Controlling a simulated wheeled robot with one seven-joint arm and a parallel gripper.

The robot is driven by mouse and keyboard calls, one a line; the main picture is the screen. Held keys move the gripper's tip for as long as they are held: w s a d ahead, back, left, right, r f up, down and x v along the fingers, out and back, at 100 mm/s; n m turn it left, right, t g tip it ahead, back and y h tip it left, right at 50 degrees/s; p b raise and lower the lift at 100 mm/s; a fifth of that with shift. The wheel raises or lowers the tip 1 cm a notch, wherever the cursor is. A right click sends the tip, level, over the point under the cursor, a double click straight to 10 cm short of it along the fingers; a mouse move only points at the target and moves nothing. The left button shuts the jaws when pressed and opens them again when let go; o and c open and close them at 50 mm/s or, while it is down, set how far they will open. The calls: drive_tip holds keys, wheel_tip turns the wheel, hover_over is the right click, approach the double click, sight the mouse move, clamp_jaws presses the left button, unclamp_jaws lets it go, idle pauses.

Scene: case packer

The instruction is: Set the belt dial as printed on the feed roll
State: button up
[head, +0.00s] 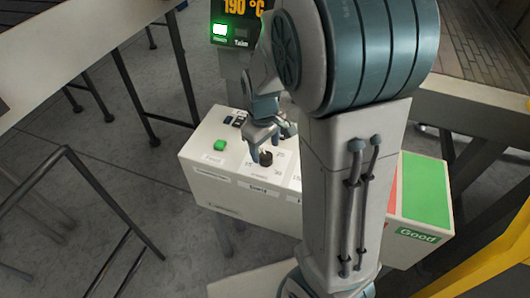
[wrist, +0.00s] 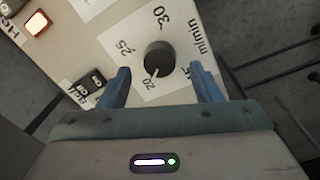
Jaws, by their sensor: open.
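The belt dial is a black round knob (wrist: 160,56) on a white label in the wrist view. The label reads 20, 25, 30 and m/min, with another mark partly hidden by the right finger. The knob's pale pointer line is toward the 20. The knob also shows in the head view (head: 266,158) on top of the white control box (head: 215,185). My gripper (wrist: 158,70) is open, with one finger on each side of the knob and gaps to it. In the head view my gripper (head: 268,138) is just above the dial. I cannot make out a feed roll or its print.
A black switch (wrist: 93,81) sits beside the left finger, and a lit orange button (wrist: 36,24) is farther left. The box has a green button (head: 220,145). A display (head: 240,8) reads 190 °C. A green "Good" panel (head: 425,190) and metal frames stand around.

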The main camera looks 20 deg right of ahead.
sight(266, 156)
drive_tip(key=shift+d+f, duration=0.1)
drive_tip(key=shift+f, duration=1.55)
drive_tip(key=c, duration=1)
